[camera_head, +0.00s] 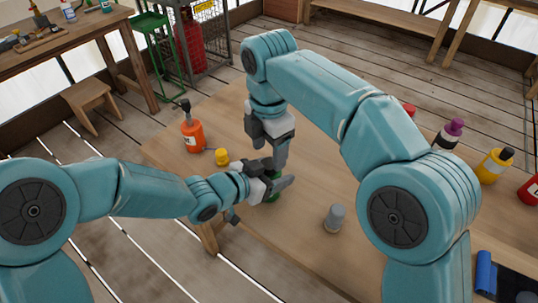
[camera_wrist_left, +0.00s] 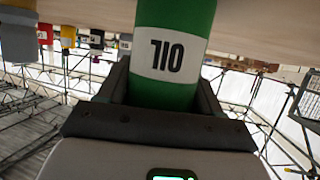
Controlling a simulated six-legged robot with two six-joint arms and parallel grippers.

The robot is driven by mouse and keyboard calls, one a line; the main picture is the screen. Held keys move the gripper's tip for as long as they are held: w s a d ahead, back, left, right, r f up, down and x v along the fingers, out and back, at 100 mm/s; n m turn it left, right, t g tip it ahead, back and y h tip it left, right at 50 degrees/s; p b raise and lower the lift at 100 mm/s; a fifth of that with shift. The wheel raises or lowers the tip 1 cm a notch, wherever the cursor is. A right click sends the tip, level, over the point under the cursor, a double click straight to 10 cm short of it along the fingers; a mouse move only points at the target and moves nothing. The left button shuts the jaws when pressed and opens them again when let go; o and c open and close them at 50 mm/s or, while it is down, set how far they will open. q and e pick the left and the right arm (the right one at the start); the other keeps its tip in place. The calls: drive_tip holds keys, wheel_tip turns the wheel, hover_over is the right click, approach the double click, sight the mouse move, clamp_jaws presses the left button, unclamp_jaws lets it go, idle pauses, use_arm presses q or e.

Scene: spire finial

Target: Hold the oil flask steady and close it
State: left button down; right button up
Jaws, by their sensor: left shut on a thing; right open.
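The oil flask is green with a white label reading OIL, and it fills the middle of the left wrist view (camera_wrist_left: 176,90), upside down there. In the head view only a small green part of it (camera_head: 274,197) shows at the grippers. My left gripper (camera_head: 272,186) is shut around the flask, with a dark finger on each side in the wrist view. My right gripper (camera_head: 280,158) points down just above the flask and is open. The flask's top is hidden by the grippers, and I cannot make out a cap there.
On the wooden table (camera_head: 300,255) stand an orange bottle (camera_head: 193,136) with a black nozzle, a small yellow item (camera_head: 222,157) and a grey cylinder (camera_head: 334,218). A purple-capped bottle (camera_head: 449,134) and yellow bottle (camera_head: 493,167) stand right. The table's front middle is clear.

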sight(269, 163)
drive_tip(key=shift+r, duration=0.65)
drive_tip(key=shift+c, duration=0.9)
drive_tip(key=shift+r, duration=0.35)
drive_tip(key=shift+c, duration=0.5)
drive_tip(key=shift+r+m, duration=0.6)
drive_tip(key=shift+r, duration=0.8)
drive_tip(key=shift+f, duration=0.1)
drive_tip(key=shift+f, duration=3.9)
